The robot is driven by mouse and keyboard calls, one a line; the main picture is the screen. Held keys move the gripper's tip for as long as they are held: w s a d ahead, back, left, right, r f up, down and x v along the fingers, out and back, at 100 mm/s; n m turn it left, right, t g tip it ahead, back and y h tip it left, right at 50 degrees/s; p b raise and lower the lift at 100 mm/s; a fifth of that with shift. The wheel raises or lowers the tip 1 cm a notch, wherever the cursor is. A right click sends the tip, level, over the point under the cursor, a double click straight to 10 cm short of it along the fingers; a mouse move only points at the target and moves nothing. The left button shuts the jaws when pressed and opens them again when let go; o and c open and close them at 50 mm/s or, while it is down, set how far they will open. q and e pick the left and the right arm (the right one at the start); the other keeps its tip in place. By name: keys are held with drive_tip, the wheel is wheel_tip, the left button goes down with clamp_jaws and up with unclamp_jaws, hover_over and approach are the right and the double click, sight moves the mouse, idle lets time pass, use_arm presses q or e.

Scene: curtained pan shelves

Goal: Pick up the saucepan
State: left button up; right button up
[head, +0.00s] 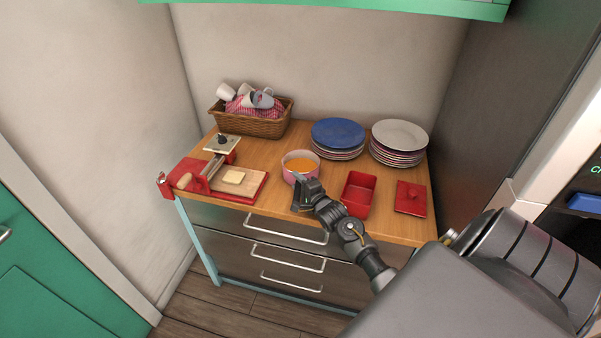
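The saucepan (287,171), pink outside with orange contents, stands upright on the wooden counter, near the middle of the head view. My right gripper (301,188) reaches in from the lower right, at the near side of the saucepan, and covers part of its front. A handle is not visible; my gripper may hide it. I cannot tell whether the fingers touch the pan or are closed on anything. My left gripper is not in view.
A red dish (359,194) and a red lid (411,199) lie on the right. Stacked plates, blue-topped (338,133) and white-topped (400,134), stand behind. A basket of mugs (250,125) and a board with a butter-like block (252,190) are left.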

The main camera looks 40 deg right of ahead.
clamp_jaws()
idle(1.2)
drive_tip(key=shift+r, duration=0.1)
